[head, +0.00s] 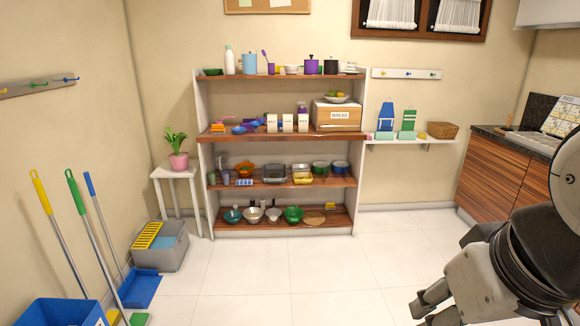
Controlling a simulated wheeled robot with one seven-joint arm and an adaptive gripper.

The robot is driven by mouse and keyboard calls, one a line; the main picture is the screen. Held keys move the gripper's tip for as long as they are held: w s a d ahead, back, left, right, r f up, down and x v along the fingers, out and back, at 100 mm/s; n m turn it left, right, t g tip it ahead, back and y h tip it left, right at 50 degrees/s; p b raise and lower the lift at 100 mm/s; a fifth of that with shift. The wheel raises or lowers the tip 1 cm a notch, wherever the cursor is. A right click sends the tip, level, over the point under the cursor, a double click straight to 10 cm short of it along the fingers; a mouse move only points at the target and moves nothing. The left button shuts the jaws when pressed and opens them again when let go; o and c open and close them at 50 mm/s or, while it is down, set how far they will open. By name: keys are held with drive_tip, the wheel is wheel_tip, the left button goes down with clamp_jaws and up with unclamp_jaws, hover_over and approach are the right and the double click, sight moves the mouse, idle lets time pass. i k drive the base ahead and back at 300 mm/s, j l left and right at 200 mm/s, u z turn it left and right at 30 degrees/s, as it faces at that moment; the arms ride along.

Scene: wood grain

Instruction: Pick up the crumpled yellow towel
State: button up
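No crumpled yellow towel can be made out for certain in the head view. Small yellow items are a patch at the right end of the bottom shelf (331,204), a yellow piece (302,178) in the middle of the shelf above, and a small yellowish item (422,135) on the wall shelf. They are too small to tell which is cloth. My gripper (424,314) is at the bottom right, in front of the floor and far from the shelves. Its fingertips are partly cut by the frame edge, so its opening is unclear. I see nothing held.
A wooden shelf unit (280,188) with bowls, pots and jars stands at the back. A plant stool (178,173), grey mop bucket (160,254) and brooms (78,195) are at left. A wooden cabinet (492,180) is at right. The tiled floor (290,280) between is clear.

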sight(422, 136)
drive_tip(key=i+z, duration=0.1)
drive_tip(key=i, duration=0.85)
drive_tip(key=i+j+z, duration=0.15)
drive_tip(key=i, duration=0.8)
drive_tip(key=i+l+z, duration=0.2)
drive_tip(key=i+z, duration=0.2)
drive_tip(key=i, duration=0.25)
drive_tip(key=i+z, duration=0.4)
drive_tip(key=i, duration=0.3)
drive_tip(key=i+j+z, duration=0.4)
drive_tip(key=i, duration=0.25)
drive_tip(key=i+l, duration=0.1)
drive_tip(key=i, duration=0.45)
drive_tip(key=i+l+z, duration=0.1)
drive_tip(key=i, duration=0.45)
drive_tip(key=i+u, duration=0.5)
drive_tip(key=i+l+u, duration=0.2)
drive_tip(key=u, duration=0.3)
drive_tip(key=i+l+u, duration=0.35)
drive_tip(key=u, duration=0.15)
drive_tip(key=i+l, duration=0.05)
drive_tip(key=i, duration=0.05)
